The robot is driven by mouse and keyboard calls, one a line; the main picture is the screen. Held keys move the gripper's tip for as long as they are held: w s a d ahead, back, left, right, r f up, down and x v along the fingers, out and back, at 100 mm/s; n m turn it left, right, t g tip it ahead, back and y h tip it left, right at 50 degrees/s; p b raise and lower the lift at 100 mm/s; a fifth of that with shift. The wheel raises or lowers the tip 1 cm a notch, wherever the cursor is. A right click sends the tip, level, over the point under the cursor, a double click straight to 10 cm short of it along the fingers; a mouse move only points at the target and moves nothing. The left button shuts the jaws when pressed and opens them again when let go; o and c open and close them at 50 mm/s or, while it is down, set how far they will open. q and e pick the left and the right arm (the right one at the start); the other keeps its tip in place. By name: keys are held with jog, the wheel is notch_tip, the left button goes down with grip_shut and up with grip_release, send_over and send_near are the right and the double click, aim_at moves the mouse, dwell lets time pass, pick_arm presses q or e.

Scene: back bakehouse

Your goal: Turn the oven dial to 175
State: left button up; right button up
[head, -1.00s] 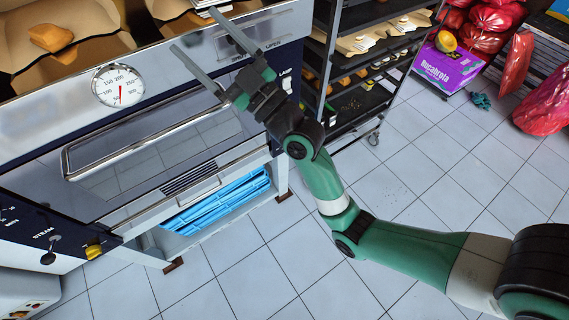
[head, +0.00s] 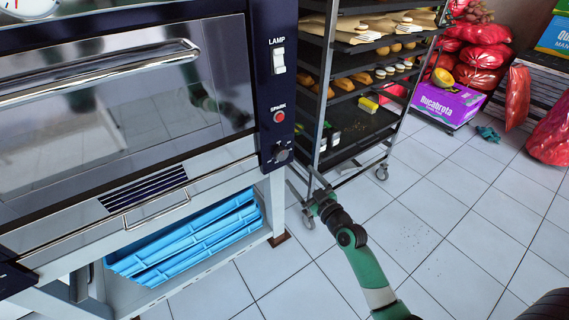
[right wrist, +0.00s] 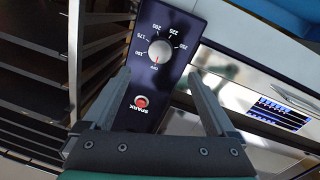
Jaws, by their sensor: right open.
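My right gripper (head: 299,178) is open and empty, a little below and right of the dial in the head view. In the right wrist view its fingers (right wrist: 160,74) reach towards the dial, one to each side, apart from it. My left gripper is not in view.
A red SPARK button (head: 279,116) and a LAMP switch (head: 278,60) sit above the dial. The oven door handle (head: 100,73) juts out at the left. A wheeled rack (head: 322,95) with baked goods stands close to the right. Blue trays (head: 190,240) lie under the oven. Floor in front is clear.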

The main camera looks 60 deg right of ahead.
aim_at(283, 156)
jog(key=b+x, duration=0.2)
jog(key=x, duration=0.8)
jog(key=shift+f+b, duration=0.1)
jog(key=shift+b, duration=0.3)
jog(key=shift+w+d, duration=0.25)
jog(key=shift+w, duration=0.25)
jog(key=shift+c, duration=0.4)
jog(key=c, duration=1.3)
